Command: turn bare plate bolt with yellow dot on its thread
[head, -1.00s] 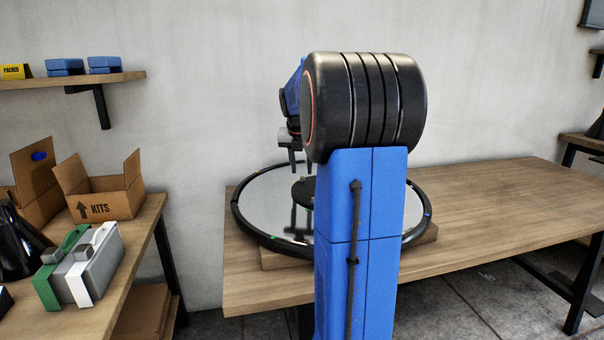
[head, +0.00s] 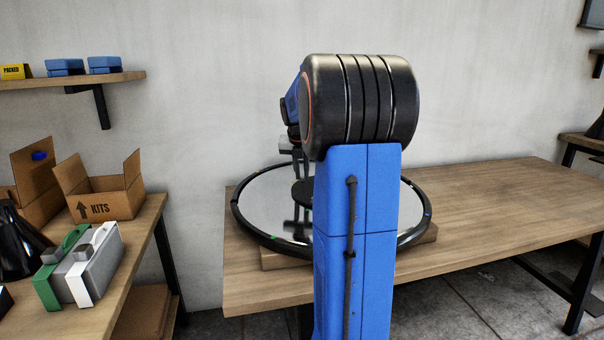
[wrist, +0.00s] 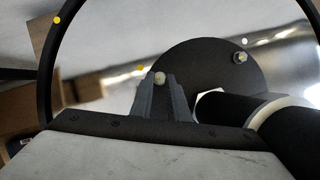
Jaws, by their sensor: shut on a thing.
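A dark round plate (wrist: 215,62) shows in the wrist view. A pale bolt head (wrist: 160,78) sits near its left edge, with a yellow dot (wrist: 140,68) close by. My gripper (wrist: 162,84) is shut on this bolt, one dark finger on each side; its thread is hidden. A second bolt (wrist: 240,57) stands at the plate's upper right, apart from my gripper, with a white dot (wrist: 244,41) near it. In the head view the plate (head: 301,192) is partly hidden behind my arm, and the bolts cannot be made out.
A mirror-like disc with a black rim (head: 238,218) surrounds the plate on a wooden table (head: 500,200). The rim carries coloured marks, one yellow (wrist: 56,19). A black shaft (wrist: 235,107) with a pale hex collar stands right of my fingers. The table's right side is clear.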

